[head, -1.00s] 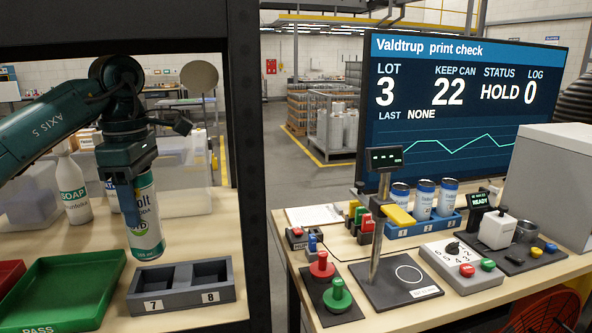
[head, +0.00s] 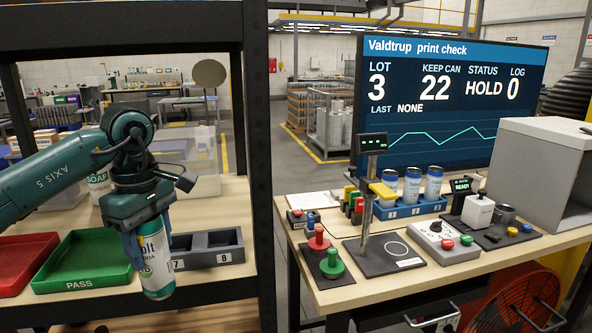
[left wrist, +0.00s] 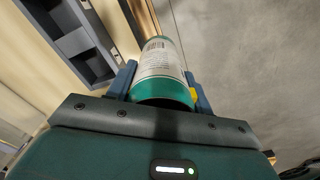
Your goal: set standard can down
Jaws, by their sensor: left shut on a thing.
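A white and green can (head: 154,262) with a printed label is held upright by my left gripper (head: 140,225) in the head view. The can hangs near the front edge of the left bench, in front of the grey two-slot holder marked 7 and 8 (head: 228,258). In the left wrist view the can (left wrist: 162,75) sits between the two blue fingers of the gripper (left wrist: 160,85). The holder (left wrist: 85,40) shows there at upper left, apart from the can. My right gripper is not in view.
A green PASS tray (head: 85,284) and a red tray (head: 25,250) lie left of the can. On the right bench are a stand with a circle-marked plate (head: 378,262), a blue rack (head: 405,209) with several cans, and button boxes. A dark post (head: 258,170) stands between the benches.

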